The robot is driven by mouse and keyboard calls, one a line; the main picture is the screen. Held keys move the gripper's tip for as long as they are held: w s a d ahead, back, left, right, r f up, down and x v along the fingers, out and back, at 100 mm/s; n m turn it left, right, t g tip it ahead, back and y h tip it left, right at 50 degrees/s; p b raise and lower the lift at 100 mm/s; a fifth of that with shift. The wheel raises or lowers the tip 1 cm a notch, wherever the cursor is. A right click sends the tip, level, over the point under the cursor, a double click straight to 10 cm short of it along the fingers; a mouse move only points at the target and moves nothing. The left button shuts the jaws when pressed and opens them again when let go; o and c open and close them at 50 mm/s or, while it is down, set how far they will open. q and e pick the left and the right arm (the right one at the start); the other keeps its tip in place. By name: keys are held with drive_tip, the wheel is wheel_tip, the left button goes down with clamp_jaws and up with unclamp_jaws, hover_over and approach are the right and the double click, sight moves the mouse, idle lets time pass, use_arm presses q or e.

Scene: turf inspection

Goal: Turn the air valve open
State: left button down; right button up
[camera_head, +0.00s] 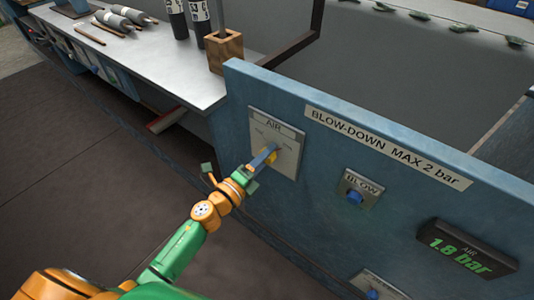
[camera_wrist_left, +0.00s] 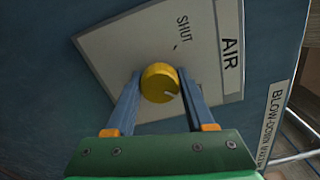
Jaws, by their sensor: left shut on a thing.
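The air valve is a yellow round knob (camera_head: 272,157) on a pale plate (camera_head: 288,163) labelled AIR, set on the blue panel. In the left wrist view the knob (camera_wrist_left: 160,80) has a light pointer line toward the lower right of that picture. The word SHUT is printed on the plate (camera_wrist_left: 205,55). My left gripper (camera_head: 266,157) has its two blue-grey fingers on either side of the knob and is shut on it; it also shows in the left wrist view (camera_wrist_left: 161,92). The fingers partly hide the knob in the head view. My right gripper is not seen.
A sign (camera_head: 385,148) says BLOW-DOWN MAX 2 bar. A workbench (camera_head: 140,60) with tools stands behind left. The floor at left is clear.

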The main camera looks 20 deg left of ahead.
use_arm(q)
drive_tip(key=shift+c, duration=1.3)
unclamp_jaws()
drive_tip(key=shift+r, duration=0.35)
drive_tip(key=shift+s+f, duration=0.1)
drive_tip(key=shift+s+a+f, duration=0.1)
drive_tip(key=shift+s, duration=0.1)
drive_tip(key=v, duration=0.6)
drive_tip(key=shift+s+r+b, duration=0.2)
drive_tip(key=shift+s+b, duration=0.1)
drive_tip(key=shift+b, duration=0.1)
drive_tip(key=shift+a, duration=0.1)
